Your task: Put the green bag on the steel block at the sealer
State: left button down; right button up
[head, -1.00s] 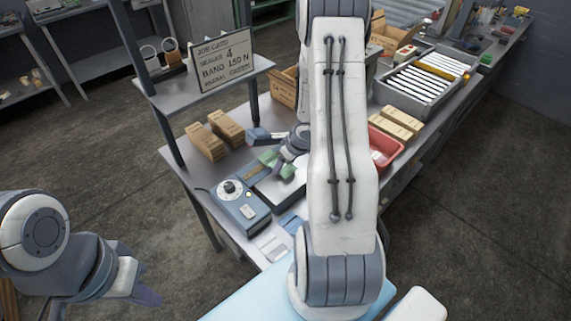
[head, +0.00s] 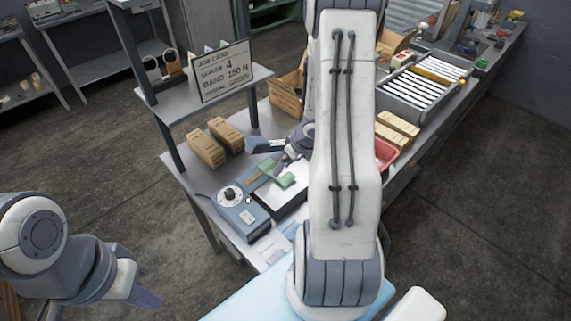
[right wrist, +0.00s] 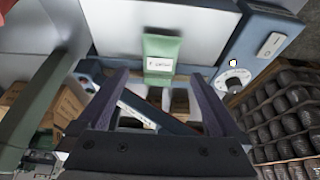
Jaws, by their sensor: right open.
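The green bag (head: 287,180) lies on the pale flat top of the steel block (head: 281,200) at the sealer (head: 240,212). In the right wrist view the green bag (right wrist: 162,50), with a white label, lies over the edge of the pale block top (right wrist: 115,30), its lower end past that edge. My right gripper (head: 281,164) is just behind the bag. Its two fingers (right wrist: 162,88) are apart, with nothing held between them, and clear of the bag. My left gripper (head: 148,297) hangs at the lower left, away from the table; its jaw opening is unclear.
Brown cartons (head: 206,147) stand behind the sealer, under a shelf with a job card sign (head: 223,72). A red bin (head: 385,153) and a roller tray (head: 425,85) are to the right. My right arm hides the table's middle.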

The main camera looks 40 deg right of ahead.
jog(key=p+v, duration=0.3)
jog(key=v, duration=0.4)
jog(key=w+a+r+n+h, duration=0.1)
jog(key=w+a+r, duration=0.1)
jog(key=a+r, duration=0.4)
jog(key=w+a+r+n+h, duration=0.15)
jog(key=a+r, duration=0.25)
jog(key=a, duration=0.5)
jog(key=s+a+r+n+g+y, duration=0.1)
jog(key=s+a+r+n+g, duration=0.1)
jog(key=s+a, duration=0.7)
jog(key=s+a+r+n+g+y, duration=0.2)
jog(key=s+a+r, duration=0.1)
jog(key=s+a, duration=0.7)
jog(key=shift+s+g, duration=0.3)
jog(key=shift+s, duration=0.2)
notch_tip(320, 180, down, 13)
jog(key=b, duration=1.3)
jog(key=shift+r, duration=0.2)
